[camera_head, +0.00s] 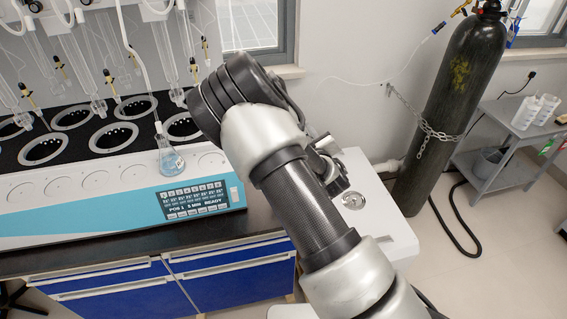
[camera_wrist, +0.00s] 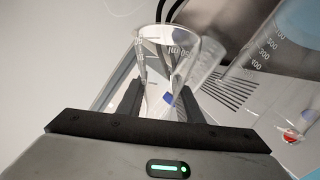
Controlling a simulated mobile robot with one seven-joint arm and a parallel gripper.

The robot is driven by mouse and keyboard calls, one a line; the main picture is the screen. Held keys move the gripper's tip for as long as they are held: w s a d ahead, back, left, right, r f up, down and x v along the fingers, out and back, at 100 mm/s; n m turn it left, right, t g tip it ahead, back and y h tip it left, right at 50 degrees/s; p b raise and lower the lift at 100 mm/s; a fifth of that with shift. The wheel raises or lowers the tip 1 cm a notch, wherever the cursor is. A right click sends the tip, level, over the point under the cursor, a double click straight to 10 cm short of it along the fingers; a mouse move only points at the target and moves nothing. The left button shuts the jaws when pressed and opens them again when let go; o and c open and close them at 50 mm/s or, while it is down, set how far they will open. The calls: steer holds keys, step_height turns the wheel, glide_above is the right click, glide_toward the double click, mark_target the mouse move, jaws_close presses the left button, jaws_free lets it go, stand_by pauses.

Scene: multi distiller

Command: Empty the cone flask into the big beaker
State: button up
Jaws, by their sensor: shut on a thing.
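My gripper (camera_wrist: 163,103) has its two black fingers shut on a clear glass vessel, which looks like the cone flask (camera_wrist: 178,62). Its wide round end faces away from the fingers, and it looks tilted. I cannot make out any liquid in it. A larger clear glass with printed graduations, likely the big beaker (camera_wrist: 262,62), stands to the right in the wrist view, partly cut off by the frame. I cannot tell whether the two glasses touch. In the head view my arm hides the gripper and most of what is around it.
A distiller (camera_head: 130,185) with several round wells and hanging glass tubes stands on the left bench. A small flask with bluish liquid (camera_head: 171,162) sits on its front. A white-topped surface (camera_head: 385,215) lies beyond my arm. A chained gas cylinder (camera_head: 450,100) stands at right.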

steer(key=shift+w+d+f+m+g, duration=0.2)
steer(key=shift+w+d+m+g, duration=0.2)
steer(key=shift+d+m, duration=0.3)
steer(key=shift+w+d+f+m+g+y, duration=0.1)
steer(key=shift+f+m+g+y, duration=0.2)
steer(key=shift+f, duration=0.3)
steer(key=shift+w+d+f+m+g+y, duration=0.1)
steer(key=shift+f+m+y, duration=0.1)
steer(key=shift+f+m, duration=0.3)
steer(key=shift+w+d+f+m+g+y, duration=0.15)
steer(key=shift+f+m+g+y, duration=0.35)
steer(key=shift+f, duration=0.65)
